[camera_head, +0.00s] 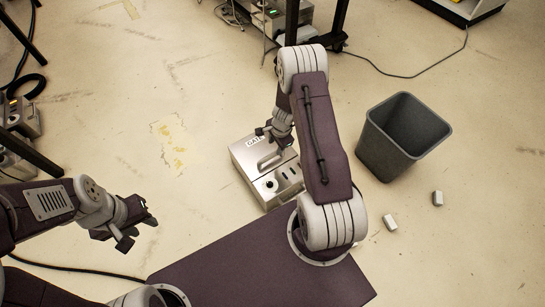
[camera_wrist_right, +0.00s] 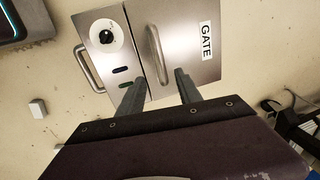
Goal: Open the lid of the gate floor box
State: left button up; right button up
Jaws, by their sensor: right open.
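The gate floor box (camera_head: 243,157) is a metal box on the floor, partly hidden by my right arm in the head view. Its lid (camera_wrist_right: 188,35) lies flat and shut, with a GATE label (camera_wrist_right: 207,40) and a bar handle (camera_wrist_right: 158,55). Beside the lid is a panel with a black knob (camera_wrist_right: 106,37) and dark slots. My right gripper (camera_wrist_right: 160,80) is open over the box, its fingers apart on either side of the lid handle's near end; contact cannot be told.
A dark grey bin (camera_head: 387,143) stands right of the box. Small white blocks (camera_head: 437,198) lie on the floor nearby. Other metal boxes (camera_head: 22,118) stand at the left edge, and a black stand is at the top. Floor left of the box is clear.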

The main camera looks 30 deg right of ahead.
aim_at(273, 154)
jog(key=f+b, duration=0.1)
jog(key=f, duration=0.2)
jog(key=w+f+b, duration=0.1)
jog(key=f+b, duration=0.2)
jog(key=f, duration=0.2)
jog(key=shift+w+a+f+b, duration=0.1)
jog(key=shift+w+f+b, duration=0.2)
jog(key=shift+w+f, duration=0.05)
grip_shut()
dwell(0.9)
